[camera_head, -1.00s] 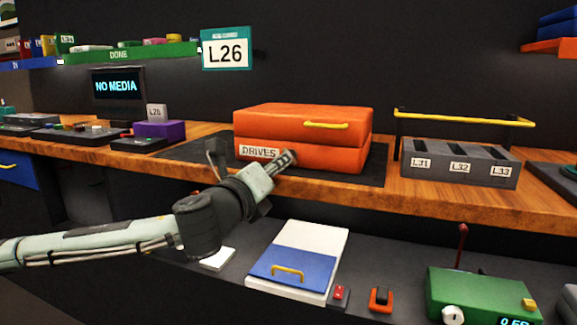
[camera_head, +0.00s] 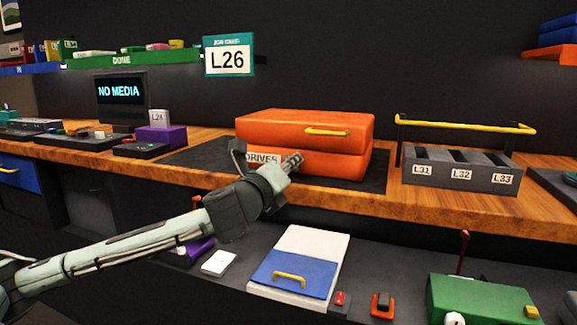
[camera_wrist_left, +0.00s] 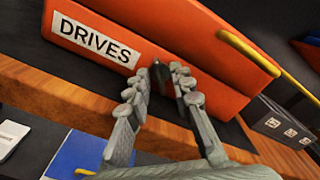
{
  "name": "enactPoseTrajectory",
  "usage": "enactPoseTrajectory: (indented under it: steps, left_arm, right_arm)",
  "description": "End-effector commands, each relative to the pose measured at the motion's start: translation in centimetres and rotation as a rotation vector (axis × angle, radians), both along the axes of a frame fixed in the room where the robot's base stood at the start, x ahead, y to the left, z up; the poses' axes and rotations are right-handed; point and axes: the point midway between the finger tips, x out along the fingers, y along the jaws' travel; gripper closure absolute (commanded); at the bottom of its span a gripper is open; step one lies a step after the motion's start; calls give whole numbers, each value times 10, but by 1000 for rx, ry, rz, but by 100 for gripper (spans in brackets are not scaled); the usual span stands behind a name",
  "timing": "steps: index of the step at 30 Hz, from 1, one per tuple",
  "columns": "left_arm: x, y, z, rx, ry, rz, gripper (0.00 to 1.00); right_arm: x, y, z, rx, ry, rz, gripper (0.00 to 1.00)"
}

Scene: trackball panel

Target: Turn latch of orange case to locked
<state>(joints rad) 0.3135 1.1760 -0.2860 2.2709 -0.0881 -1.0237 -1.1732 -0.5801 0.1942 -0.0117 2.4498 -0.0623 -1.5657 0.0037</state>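The orange case (camera_head: 350,134) sits closed on a dark mat on the wooden counter, with a yellow handle and a "DRIVES" label on its front. It fills the left wrist view (camera_wrist_left: 190,45). My left gripper (camera_head: 294,160) is at the case's front face, just right of the label. In the left wrist view, the fingertips (camera_wrist_left: 160,76) stand apart on either side of a small dark part, likely the latch (camera_wrist_left: 159,73). Whether they press on it is unclear, and the fingers partly hide it. My right gripper is not in view.
A grey rack (camera_head: 460,172) with a yellow bar stands right of the case. A purple block (camera_head: 155,135) and small devices are to the left. Below the counter edge, a lower shelf holds a white and blue box (camera_head: 313,250), switches and a green unit (camera_head: 475,300).

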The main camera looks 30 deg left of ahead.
Motion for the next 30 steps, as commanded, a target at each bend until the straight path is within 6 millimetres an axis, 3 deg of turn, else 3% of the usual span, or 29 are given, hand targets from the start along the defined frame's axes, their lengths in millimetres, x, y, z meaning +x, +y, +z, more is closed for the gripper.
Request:
enactPoseTrajectory:
  steps: [14,30]
  left_arm:
    - [0,0,0,-91,-19,0,100]
    - [0,-1,1,-533,-115,0,100]
  right_arm:
    - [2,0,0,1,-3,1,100]
    - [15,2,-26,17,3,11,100]
